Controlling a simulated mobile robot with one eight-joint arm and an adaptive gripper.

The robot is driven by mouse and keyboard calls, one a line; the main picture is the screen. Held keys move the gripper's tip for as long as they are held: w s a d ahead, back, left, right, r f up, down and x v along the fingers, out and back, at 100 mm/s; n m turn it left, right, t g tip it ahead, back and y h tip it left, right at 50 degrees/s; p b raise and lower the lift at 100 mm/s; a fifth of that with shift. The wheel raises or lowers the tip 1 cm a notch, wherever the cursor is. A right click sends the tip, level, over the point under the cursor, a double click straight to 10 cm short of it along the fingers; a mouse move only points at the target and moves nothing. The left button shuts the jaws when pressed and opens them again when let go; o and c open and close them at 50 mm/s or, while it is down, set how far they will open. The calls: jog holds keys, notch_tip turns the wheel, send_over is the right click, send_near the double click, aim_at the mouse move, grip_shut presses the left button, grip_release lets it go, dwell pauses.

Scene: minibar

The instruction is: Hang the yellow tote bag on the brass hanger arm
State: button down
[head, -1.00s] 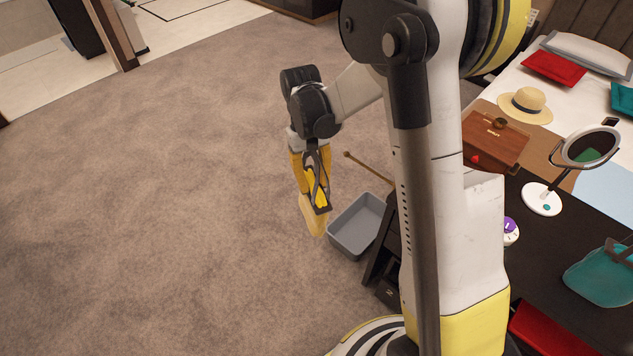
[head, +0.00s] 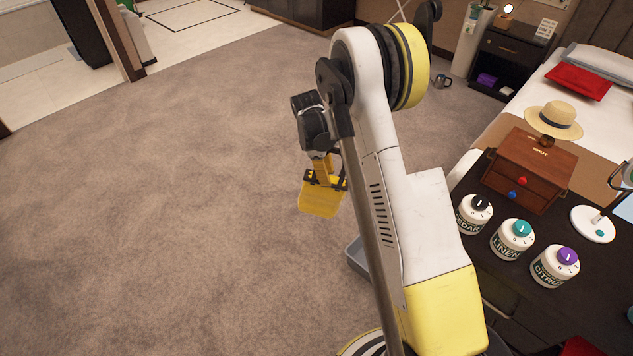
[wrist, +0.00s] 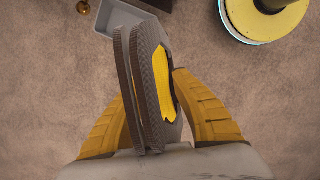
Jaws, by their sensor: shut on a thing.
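The yellow tote bag (head: 320,201) hangs below my gripper (head: 325,181) in the head view, above the carpet. In the wrist view my gripper (wrist: 152,88) is shut on the bag's top, with one yellow finger on each side. The bag (wrist: 168,85) shows there as a narrow grey and yellow opening with dark brown straps. A small brass ball (wrist: 83,7) shows at the top edge of the wrist view, apart from the bag. It looks like the tip of the brass hanger arm. The hanger arm is hidden behind my arm in the head view.
A grey bin (head: 356,257) stands on the floor, partly behind my arm. The dark desk at right holds a wooden box (head: 530,168) and several white jars, including the citrus jar (head: 555,266). Open carpet (head: 150,200) lies to the left.

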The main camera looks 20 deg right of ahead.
jog(key=w+d+f+n+t+b, duration=0.2)
jog(key=w+d+f+n+b, duration=0.4)
jog(key=d+f+n, duration=0.65)
jog(key=s+d+f, duration=0.2)
jog(key=s+d, duration=0.2)
jog(key=s, duration=0.3)
jog(key=s+d+f+m+p, duration=0.1)
jog(key=s+d+f, duration=0.2)
jog(key=s, duration=0.4)
jog(key=shift+s+d+f, duration=0.25)
jog(key=shift+d, duration=0.5)
dwell(0.5)
dwell(0.6)
